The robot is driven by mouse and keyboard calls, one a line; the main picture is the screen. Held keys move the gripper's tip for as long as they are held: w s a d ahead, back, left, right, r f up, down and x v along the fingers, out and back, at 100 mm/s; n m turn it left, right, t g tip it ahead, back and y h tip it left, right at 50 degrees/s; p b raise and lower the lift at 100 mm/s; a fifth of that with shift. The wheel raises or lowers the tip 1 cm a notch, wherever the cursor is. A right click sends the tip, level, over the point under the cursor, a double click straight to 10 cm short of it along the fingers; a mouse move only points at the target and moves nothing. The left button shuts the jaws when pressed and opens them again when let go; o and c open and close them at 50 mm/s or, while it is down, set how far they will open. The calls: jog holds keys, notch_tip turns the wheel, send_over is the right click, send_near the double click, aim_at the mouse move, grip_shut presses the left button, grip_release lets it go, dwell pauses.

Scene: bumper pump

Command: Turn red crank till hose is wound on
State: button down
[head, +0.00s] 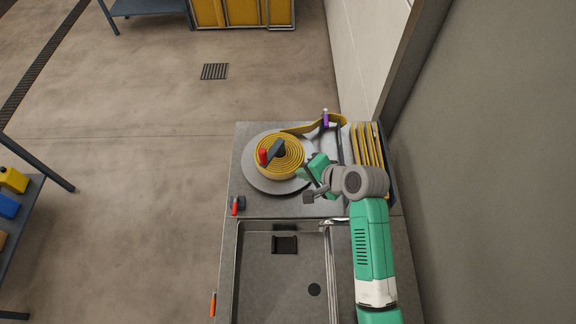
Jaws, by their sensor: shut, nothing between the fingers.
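The red crank handle (263,157) stands at the left end of a dark crank arm on top of the hose reel. The yellow hose (286,172) lies in a flat spiral on the round grey reel plate (259,180). A strip of hose runs from the reel's upper side to the right, past a purple-topped post (325,118), towards yellow folds at the right. My gripper (307,197) is shut and empty, to the lower right of the reel and apart from the red handle. My wrist hides part of the bench beside the reel.
A small red-handled tool (236,205) lies at the bench's left edge. A sunken basin (260,290) with a dark block (285,244) is in front. Hose folds (368,145) stand in a holder at the right, near the wall. The floor at left is mostly clear.

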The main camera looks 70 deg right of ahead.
send_near(266, 161)
jog(key=x, duration=0.5)
jog(key=shift+w+d+f, duration=0.15)
jog(key=shift+w+f, duration=0.1)
jog(key=shift+w, duration=0.1)
